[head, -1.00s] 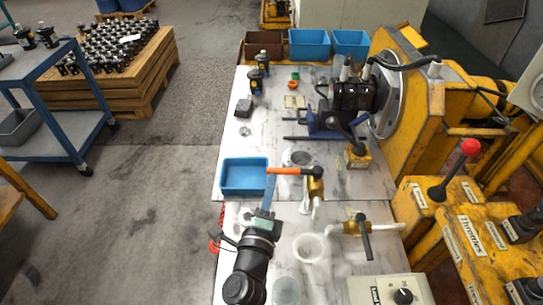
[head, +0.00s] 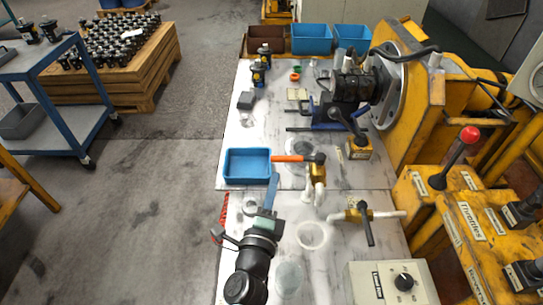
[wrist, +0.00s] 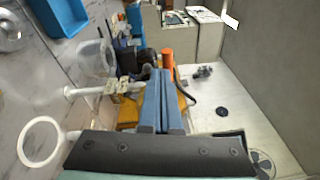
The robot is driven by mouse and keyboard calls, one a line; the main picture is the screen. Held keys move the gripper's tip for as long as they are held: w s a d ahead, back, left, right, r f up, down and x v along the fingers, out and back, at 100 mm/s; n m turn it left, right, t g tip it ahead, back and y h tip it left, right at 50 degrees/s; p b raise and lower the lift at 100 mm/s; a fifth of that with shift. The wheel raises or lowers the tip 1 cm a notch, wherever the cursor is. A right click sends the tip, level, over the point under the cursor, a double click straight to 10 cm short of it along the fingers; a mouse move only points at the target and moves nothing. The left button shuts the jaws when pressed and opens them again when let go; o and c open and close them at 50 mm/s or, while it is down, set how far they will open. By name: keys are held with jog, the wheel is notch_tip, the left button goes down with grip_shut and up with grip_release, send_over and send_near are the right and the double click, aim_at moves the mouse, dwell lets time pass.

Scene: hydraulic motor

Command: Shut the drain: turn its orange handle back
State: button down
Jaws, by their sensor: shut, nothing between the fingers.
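The drain valve has a brass body (head: 318,172) on a white pipe. Its orange handle (head: 290,158) points left from the valve, its free end near the blue tray. My gripper (head: 275,176) is shut and empty, its blue fingertips just on the near side of the handle's free end.
The blue tray (head: 226,167) lies just left of the handle's end. A second brass valve with a dark handle (head: 366,224) stands to the right of my arm. A white ring-shaped funnel (head: 312,236) and a grey control box (head: 392,284) are near it.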

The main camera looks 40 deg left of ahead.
jog(key=s+a+p, duration=0.3)
jog(key=s+a, duration=0.3)
jog(key=s, duration=0.2)
jog(key=shift+f, duration=0.3)
jog(key=shift+s, duration=0.15)
